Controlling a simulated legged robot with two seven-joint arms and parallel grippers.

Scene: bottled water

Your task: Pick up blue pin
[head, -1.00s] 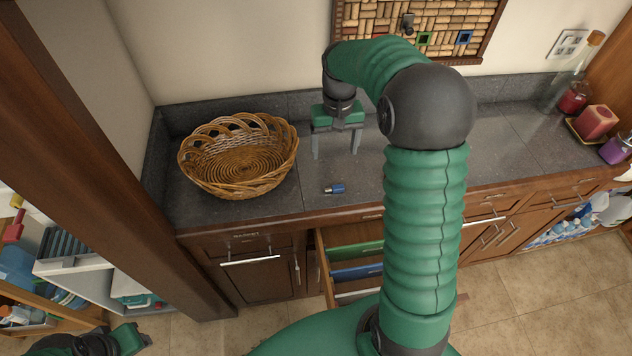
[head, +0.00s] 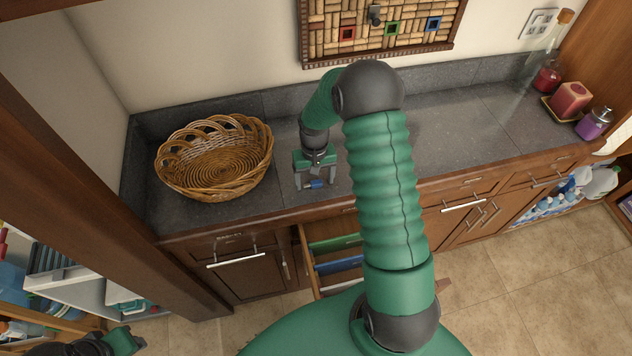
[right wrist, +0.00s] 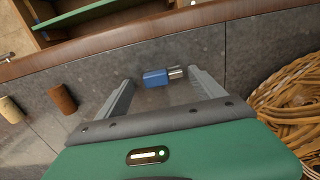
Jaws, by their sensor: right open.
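The blue pin (head: 316,184) lies on the dark stone countertop near its front edge. In the right wrist view the blue pin (right wrist: 157,77) shows a blue body and a silver metal end, lying on its side. My right gripper (head: 315,186) is open and points down over it. In the right wrist view the pin lies between the lines of the two spread fingers (right wrist: 160,88), near their tips, and contact cannot be told. My left gripper (head: 125,340) is at the bottom left corner, away from the counter, only partly in view.
A wicker basket (head: 215,160) stands just left of the right gripper. An open drawer (head: 335,258) juts out below the counter. Two corks (right wrist: 62,98) lie on the counter in the right wrist view. A cork board (head: 385,28) hangs behind. Candles (head: 570,100) stand far right.

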